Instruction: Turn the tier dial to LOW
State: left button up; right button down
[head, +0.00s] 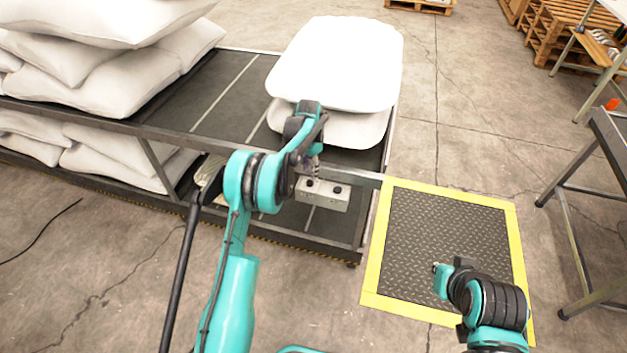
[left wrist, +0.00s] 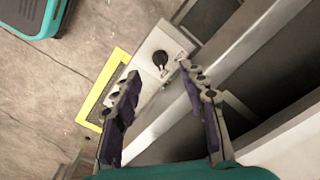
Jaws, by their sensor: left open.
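A pale control box (head: 322,195) with two black dials is mounted at the front edge of the rack. The left dial (head: 309,183) and right dial (head: 337,190) are too small for their labels to be read. In the left wrist view, one black dial (left wrist: 160,58) on the box's pale face shows just beyond and between my fingertips. My left gripper (head: 312,168) is over the box's left part; in the wrist view its two fingers (left wrist: 158,72) are spread and empty.
The dark metal rack (head: 225,95) carries white pillows (head: 335,65) at its right end and stacked sacks (head: 110,80) at left. A yellow-edged floor plate (head: 450,235) lies to the right. A dark table (head: 610,145) stands at far right. Floor between is clear.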

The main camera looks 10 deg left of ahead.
aim_at(310, 180)
pick_arm(q)
notch_tip(310, 180, down, 6)
jog(key=shift+r+b, duration=0.15)
jog(key=shift+b, duration=0.8)
jog(key=shift+r, duration=0.1)
grip_shut()
